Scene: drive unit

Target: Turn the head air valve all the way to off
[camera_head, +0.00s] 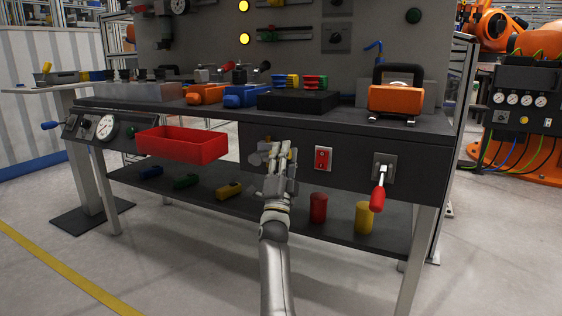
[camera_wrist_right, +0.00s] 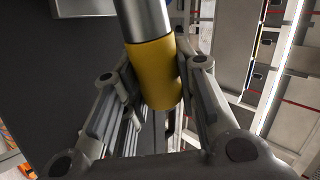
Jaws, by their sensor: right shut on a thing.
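My right gripper (camera_head: 276,158) reaches up to the front panel of the workbench and is shut on a yellow handle. In the right wrist view the yellow handle (camera_wrist_right: 155,72), on a bright metal shaft, sits between the two fingers. In the head view the fingers hide most of this handle and the valve body behind it, so its exact angle and any markings cannot be told. I take this to be the head air valve. My left gripper is not in view.
A red switch box (camera_head: 323,158) and a red-handled lever (camera_head: 379,187) are on the panel right of my gripper. A red bin (camera_head: 183,146) juts out to the left. Red (camera_head: 318,208) and yellow (camera_head: 364,217) cylinders stand on the lower shelf. The floor in front is clear.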

